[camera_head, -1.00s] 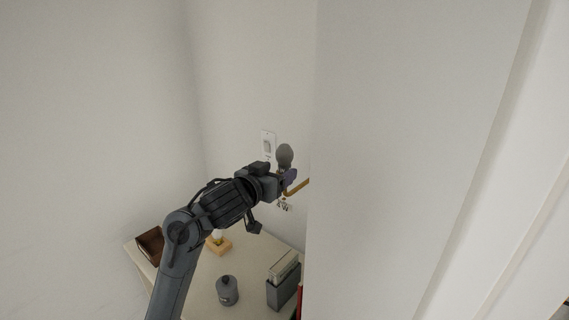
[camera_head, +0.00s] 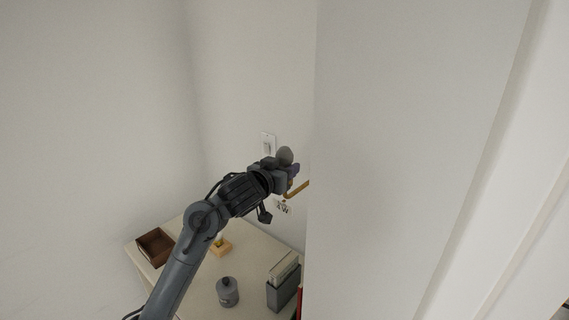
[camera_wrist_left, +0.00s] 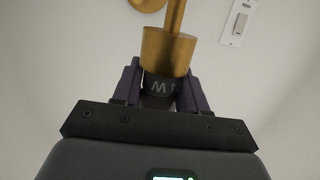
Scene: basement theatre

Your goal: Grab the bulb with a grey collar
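A dull grey round bulb (camera_head: 285,156) shows above my left gripper (camera_head: 292,171) in the head view, at a wall lamp with a brass arm (camera_head: 298,189). In the left wrist view a dark grey collar (camera_wrist_left: 159,86) with light lettering sits against the brass socket (camera_wrist_left: 167,52). My left gripper (camera_wrist_left: 160,88) has its purple fingers on either side of this collar, very close to it. I cannot tell whether they press on it. The bulb's glass is hidden in the wrist view. My right gripper is not in view.
A table (camera_head: 197,289) below holds an open brown box (camera_head: 155,246), a wooden block with a pale bulb (camera_head: 220,247), a grey jar (camera_head: 227,292) and a grey holder (camera_head: 283,291). A wall switch (camera_head: 268,144) is near the lamp. A wall edge stands close on the right.

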